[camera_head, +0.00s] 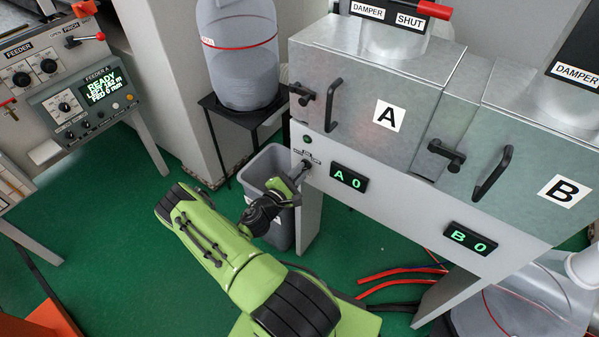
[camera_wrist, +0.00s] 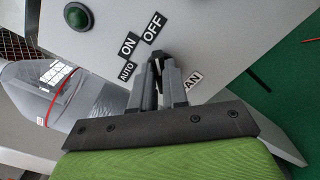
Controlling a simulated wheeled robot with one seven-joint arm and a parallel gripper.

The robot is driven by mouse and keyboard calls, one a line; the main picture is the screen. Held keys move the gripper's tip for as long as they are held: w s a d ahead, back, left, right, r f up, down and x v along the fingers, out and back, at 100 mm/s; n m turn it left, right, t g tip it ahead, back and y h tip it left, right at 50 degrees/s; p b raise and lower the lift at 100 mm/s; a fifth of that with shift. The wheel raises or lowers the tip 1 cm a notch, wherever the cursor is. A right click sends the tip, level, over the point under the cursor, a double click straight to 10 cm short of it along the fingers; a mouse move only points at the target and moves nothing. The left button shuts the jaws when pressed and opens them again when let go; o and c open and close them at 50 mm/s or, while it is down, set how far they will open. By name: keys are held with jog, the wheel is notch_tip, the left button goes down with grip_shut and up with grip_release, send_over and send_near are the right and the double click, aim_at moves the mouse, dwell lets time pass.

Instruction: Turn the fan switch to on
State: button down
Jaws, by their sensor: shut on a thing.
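The fan switch (camera_wrist: 157,66) is a small dark knob on the grey panel below box A. The labels AUTO, ON and OFF stand around it in the wrist view, and a FAN label (camera_wrist: 194,80) is partly covered by a finger. My gripper (camera_wrist: 158,74) is shut on the switch, its fingertips close to the panel. In the head view my green arm reaches up to the panel, with my gripper (camera_head: 303,169) at the switch. The fingers hide most of the knob, so I cannot tell which label it points to.
A green lamp (camera_head: 307,139) sits just above the switch. The A 0 display (camera_head: 349,178) is to its right. A grey bin (camera_head: 262,165) stands below, close beside my gripper. Box A has a protruding black handle (camera_head: 333,105). Red hoses (camera_head: 395,275) lie on the green floor.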

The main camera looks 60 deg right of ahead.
jog(key=shift+m, duration=0.3)
jog(key=shift+f+m+b, duration=0.15)
jog(key=shift+m+b, duration=0.15)
jog(key=shift+m, duration=1.7)
jog(key=shift+f+m+b, duration=0.1)
jog(key=shift+m+b, duration=0.15)
jog(key=shift+m, duration=1.75)
jog(key=c, duration=1.1)
grip_release()
jog(key=shift+c, duration=0.2)
jog(key=w+a+p, duration=0.1)
jog(key=w+a, duration=0.1)
jog(key=a, duration=1.3)
jog(key=shift+w+a, duration=0.2)
jog(key=shift+a, duration=0.1)
